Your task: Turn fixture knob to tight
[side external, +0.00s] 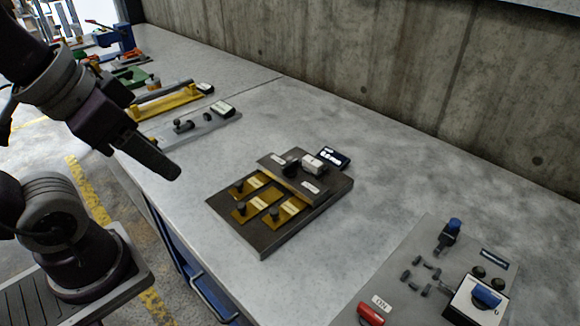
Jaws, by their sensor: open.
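My gripper (170,170) hangs at the left, above the near edge of the bench and apart from every fixture. Its fingers point down and to the right, with nothing seen between them. A dark fixture (262,240) lies flat in the middle of the bench, to the right of my gripper. Its raised rear part carries a black knob (291,167) and a white block (312,162). Brass plates (255,185) with black knobs sit on its lower part. The labels are too small to read, so I cannot tell which knob has a tight setting, or its position.
A grey panel (405,275) at the front right carries a blue knob (487,296), a blue-topped post (451,228) and a red part (370,314). A grey plate (215,122) and a yellow fixture (168,102) lie farther back. A concrete wall (400,80) bounds the bench.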

